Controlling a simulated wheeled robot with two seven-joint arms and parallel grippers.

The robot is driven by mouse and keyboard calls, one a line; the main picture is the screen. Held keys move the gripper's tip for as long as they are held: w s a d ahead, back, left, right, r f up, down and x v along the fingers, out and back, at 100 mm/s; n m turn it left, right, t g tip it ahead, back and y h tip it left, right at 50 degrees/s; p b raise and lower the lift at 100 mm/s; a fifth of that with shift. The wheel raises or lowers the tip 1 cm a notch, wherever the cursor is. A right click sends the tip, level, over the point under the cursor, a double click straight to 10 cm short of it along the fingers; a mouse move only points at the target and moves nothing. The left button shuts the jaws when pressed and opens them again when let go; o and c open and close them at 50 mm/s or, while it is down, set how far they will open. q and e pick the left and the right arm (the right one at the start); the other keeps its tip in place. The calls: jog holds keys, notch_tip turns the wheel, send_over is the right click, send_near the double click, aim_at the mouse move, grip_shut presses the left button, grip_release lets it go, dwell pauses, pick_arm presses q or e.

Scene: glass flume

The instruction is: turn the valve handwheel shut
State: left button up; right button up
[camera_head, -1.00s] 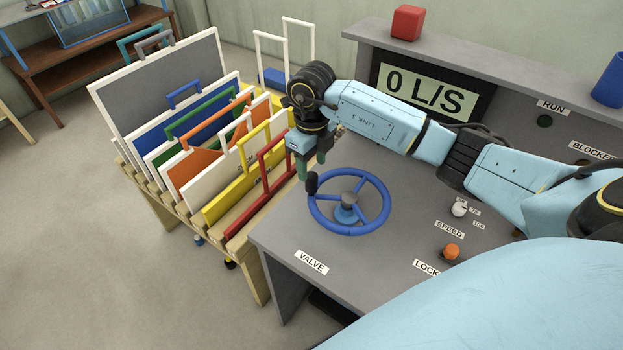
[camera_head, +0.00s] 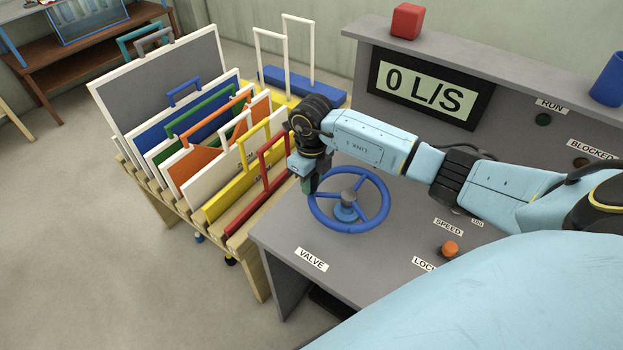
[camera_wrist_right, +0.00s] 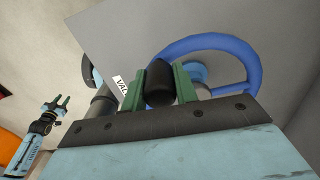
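The blue valve handwheel (camera_head: 376,219) lies on the grey console. It has spokes and a hub, and also shows in the right wrist view (camera_wrist_right: 252,68). Its black handle knob (camera_wrist_right: 160,83) stands up between the two green fingers of my right gripper (camera_wrist_right: 160,87). The fingers flank the knob closely; I cannot tell whether they press on it. In the head view my right gripper (camera_head: 308,185) is at the wheel's upper left rim and hides the knob. My left gripper (camera_wrist_right: 55,104) shows small at the left of the wrist view, with fingers apart and empty.
A rack (camera_head: 243,248) of coloured framed panels stands close left of the console. The console carries an orange button (camera_head: 450,249) and a display (camera_head: 424,92) reading 0 L/S. A red cube (camera_head: 407,21) and blue cup (camera_head: 609,80) sit on its ledge.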

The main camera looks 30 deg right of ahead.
aim_at(329, 221)
grip_shut()
jog(key=shift+s, duration=0.1)
jog(key=s+n, duration=0.1)
jog(key=s+a+n+b, duration=0.1)
jog(key=n, duration=0.1)
jog(key=shift+s+a, duration=0.1)
jog(key=s+n, duration=0.1)
jog(key=s+n+b, duration=0.1)
jog(key=n, duration=0.1)
jog(key=shift+a, duration=0.3)
jog(key=s+n+b, duration=0.2)
jog(key=s+n, duration=0.1)
jog(key=shift+s+d+n+b, duration=0.15)
jog(key=shift+s+n+b, duration=0.35)
jog(key=shift+n, duration=0.25)
jog(key=shift+s+d+n+b, duration=0.15)
jog(key=shift+s+n+b, duration=0.3)
jog(key=shift+n, duration=0.3)
